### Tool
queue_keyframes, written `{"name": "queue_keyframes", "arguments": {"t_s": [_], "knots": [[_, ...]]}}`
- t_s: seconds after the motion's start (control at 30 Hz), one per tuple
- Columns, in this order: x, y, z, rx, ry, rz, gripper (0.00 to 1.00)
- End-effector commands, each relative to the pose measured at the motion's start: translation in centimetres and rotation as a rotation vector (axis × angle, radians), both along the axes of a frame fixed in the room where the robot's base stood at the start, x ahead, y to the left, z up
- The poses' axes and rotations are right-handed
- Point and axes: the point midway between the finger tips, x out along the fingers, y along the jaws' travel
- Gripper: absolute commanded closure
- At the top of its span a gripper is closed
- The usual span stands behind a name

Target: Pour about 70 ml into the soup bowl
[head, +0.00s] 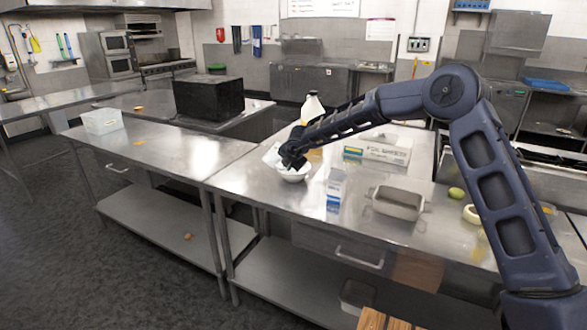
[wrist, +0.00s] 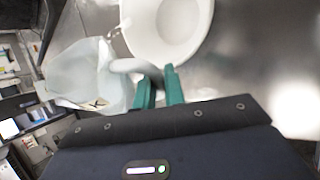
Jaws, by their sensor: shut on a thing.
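The soup bowl (head: 294,174) is white and stands upright on the steel table. In the wrist view it (wrist: 187,48) is at the top, partly cut off by the frame, and its inside looks white. My gripper (wrist: 159,80) has green fingers shut on the handle of a pale, translucent jug (wrist: 88,72). The jug is tilted beside the bowl, with its mouth end toward the bowl's left rim. A small pale streak shows between jug and rim, perhaps liquid. In the head view my gripper (head: 291,158) is above the bowl and hides most of the jug (head: 271,155).
A blue-and-white carton (head: 335,188) stands close right of the bowl. Behind are a large bottle (head: 312,108) and a labelled box (head: 377,150). A metal pan (head: 397,203) and a green fruit (head: 456,193) lie farther right. The table left of the bowl is clear.

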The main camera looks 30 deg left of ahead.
Motion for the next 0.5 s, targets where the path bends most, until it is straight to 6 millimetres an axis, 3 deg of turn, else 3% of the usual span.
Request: {"name": "queue_keyframes", "arguments": {"t_s": [0.5], "knots": [[-0.19,0.13,0.50,0.079,0.122,0.000,1.00]]}}
